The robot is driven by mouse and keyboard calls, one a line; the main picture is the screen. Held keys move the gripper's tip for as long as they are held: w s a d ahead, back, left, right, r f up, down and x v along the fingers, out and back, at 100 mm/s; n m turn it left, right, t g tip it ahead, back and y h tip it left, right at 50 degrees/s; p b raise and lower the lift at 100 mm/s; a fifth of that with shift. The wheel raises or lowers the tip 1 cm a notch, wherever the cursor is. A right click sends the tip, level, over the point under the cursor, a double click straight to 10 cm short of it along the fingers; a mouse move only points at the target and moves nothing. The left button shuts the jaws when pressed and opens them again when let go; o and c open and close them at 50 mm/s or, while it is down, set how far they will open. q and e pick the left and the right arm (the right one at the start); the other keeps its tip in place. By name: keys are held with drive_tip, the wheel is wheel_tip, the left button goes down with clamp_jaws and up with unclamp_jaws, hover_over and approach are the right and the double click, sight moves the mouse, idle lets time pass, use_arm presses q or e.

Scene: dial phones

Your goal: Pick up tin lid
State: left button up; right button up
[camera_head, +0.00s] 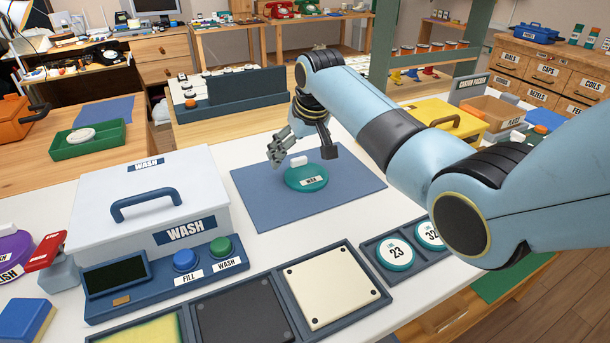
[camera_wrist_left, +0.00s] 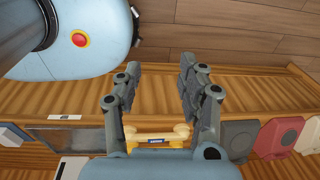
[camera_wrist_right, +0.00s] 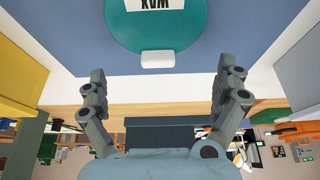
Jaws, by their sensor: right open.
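The tin lid (camera_head: 308,181) is a round teal disc with a white WAX label and a white knob. It lies on a blue mat (camera_head: 352,187) on the white table. In the right wrist view the lid (camera_wrist_right: 155,28) is at the top, its white knob towards the gripper. My right gripper (camera_head: 302,157) is open above the lid, with fingers to either side of the knob, apparently not touching. My left gripper (camera_wrist_left: 160,66) is open and empty in its wrist view, away from the lid; it is not in the head view.
A white WASH box (camera_head: 150,200) with a blue handle stands left of the mat, with buttons in front. Trays with black and cream pads (camera_head: 333,290) and numbered teal discs (camera_head: 395,254) line the front. A yellow box (camera_head: 443,118) stands behind right.

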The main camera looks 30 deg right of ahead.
sight(299, 158)
drive_tip(key=x, duration=0.3)
drive_tip(key=shift+d, duration=0.1)
drive_tip(key=c, duration=0.4)
use_arm(q)
drive_tip(key=shift+w+f, duration=0.25)
drive_tip(key=shift+w, duration=0.25)
use_arm(e)
drive_tip(key=c, duration=1.6)
drive_tip(key=shift+r, duration=0.2)
